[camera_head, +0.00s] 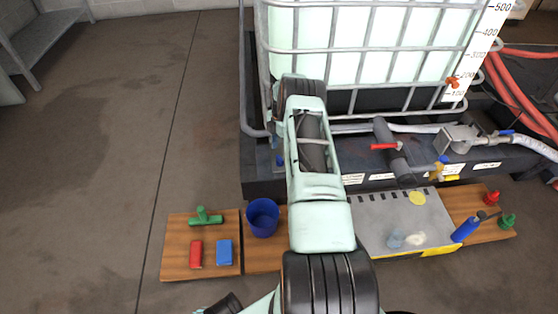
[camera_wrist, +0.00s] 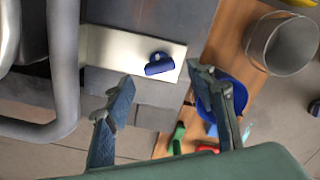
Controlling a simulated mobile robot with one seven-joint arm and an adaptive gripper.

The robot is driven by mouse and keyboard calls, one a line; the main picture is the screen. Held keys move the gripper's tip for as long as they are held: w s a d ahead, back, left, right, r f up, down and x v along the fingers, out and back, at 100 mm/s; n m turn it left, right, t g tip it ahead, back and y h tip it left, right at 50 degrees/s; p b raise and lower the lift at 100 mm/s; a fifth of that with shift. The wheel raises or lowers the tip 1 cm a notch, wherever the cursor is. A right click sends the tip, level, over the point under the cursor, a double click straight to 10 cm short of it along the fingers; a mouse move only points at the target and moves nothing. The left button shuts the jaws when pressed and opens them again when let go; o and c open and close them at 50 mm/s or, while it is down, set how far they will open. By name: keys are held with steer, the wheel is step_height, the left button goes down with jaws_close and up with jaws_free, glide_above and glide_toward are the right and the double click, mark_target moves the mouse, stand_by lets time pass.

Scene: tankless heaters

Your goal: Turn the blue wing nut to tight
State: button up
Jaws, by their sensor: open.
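The blue wing nut (camera_wrist: 158,66) sits on a pale metal plate (camera_wrist: 110,45) in the wrist view, near the plate's right end. My gripper (camera_wrist: 163,76) is open, with one finger to the left and one to the right of the nut, both apart from it and lower in the picture. Nothing is between the fingers. How far the fingertips are from the nut in depth is not clear. In the head view a small blue piece (camera_head: 280,160) on the dark base, left of my arm, looks like the same nut.
Grey cage tubing (camera_wrist: 62,70) stands left of the plate. A blue bucket (camera_wrist: 207,104) is partly behind the right finger, and a grey bucket (camera_wrist: 285,42) stands farther right. In the head view, wooden boards (camera_head: 215,270) hold a red block (camera_head: 196,254) and a blue block (camera_head: 224,252).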

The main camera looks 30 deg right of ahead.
mark_target(280, 158)
step_height(280, 158, down, 6)
steer(key=shift+r+b, duration=0.15)
steer(key=shift+b, duration=0.65)
steer(key=shift+c, duration=0.7)
steer(key=c, duration=1)
